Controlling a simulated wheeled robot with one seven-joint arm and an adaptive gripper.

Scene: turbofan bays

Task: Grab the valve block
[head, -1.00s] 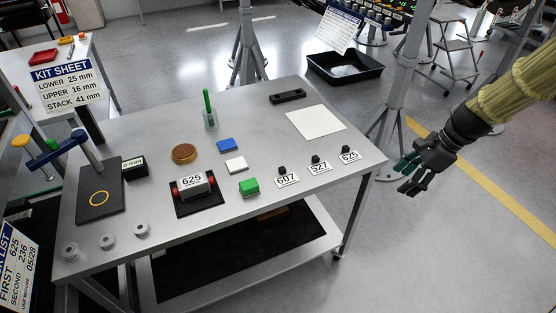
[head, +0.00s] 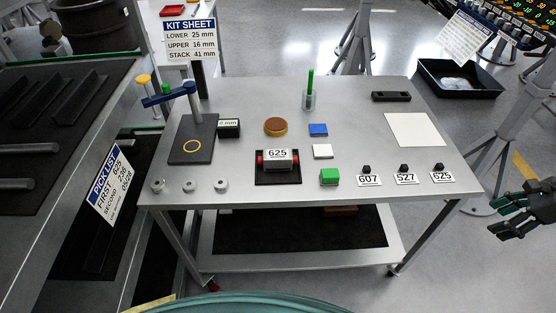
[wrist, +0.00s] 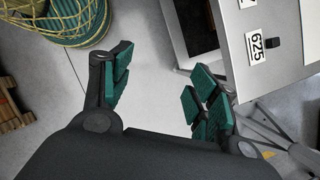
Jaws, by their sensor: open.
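A silver block with red ends and a 625 label, which looks like the valve block (head: 278,165), sits on a black base (head: 278,181) near the front middle of the grey table. A plain green block (head: 329,176) stands to its right. My gripper (head: 507,226) is at the right edge of the head view, off the table's right side and well apart from the block. In the wrist view my gripper (wrist: 160,88) is open, with green-padded fingers spread and only floor between them. The block does not show in the wrist view.
Number tags 607 (head: 368,180), 527 (head: 406,178) and 625 (head: 442,175) with small black knobs line the front right. A blue-armed stand (head: 192,100), brown disc (head: 275,126) and green stick in a clear cup (head: 309,98) are nearby. A white sheet (head: 414,130) lies right.

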